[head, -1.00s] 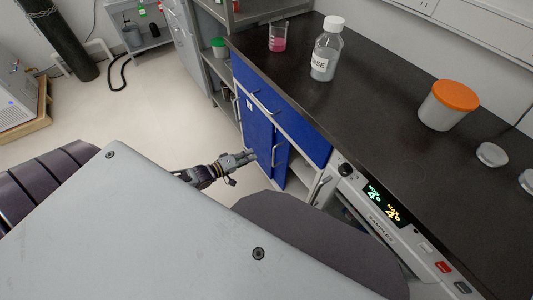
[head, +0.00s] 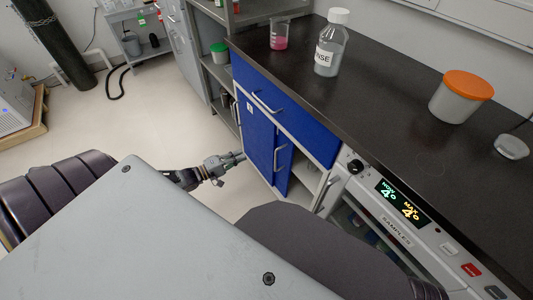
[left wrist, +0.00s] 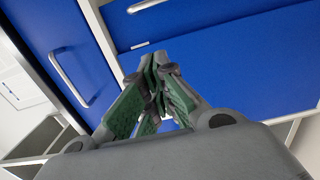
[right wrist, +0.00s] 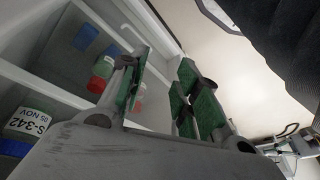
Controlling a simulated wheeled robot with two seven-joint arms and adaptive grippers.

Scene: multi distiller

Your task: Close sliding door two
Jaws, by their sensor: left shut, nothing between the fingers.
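Sliding door two, the blue right-hand door with a vertical handle (head: 283,163), is slid left, and white shelving is open to its right. Beside it on the left is another blue door (head: 256,133) with a small label near its top. My left gripper (head: 239,156) is shut and empty in front of the labelled door, left of door two's handle. I cannot tell whether it touches. The left wrist view shows the labelled door (left wrist: 235,75), with a handle (left wrist: 145,4) at the top edge. My right gripper (right wrist: 165,82) is open and empty, and does not show in the head view.
A blue drawer (head: 290,112) with a handle is above the doors. The dark worktop (head: 375,110) holds a beaker (head: 279,36), a bottle (head: 329,50) and an orange-lidded tub (head: 460,98). White shelving with containers (right wrist: 103,72) is near my right gripper.

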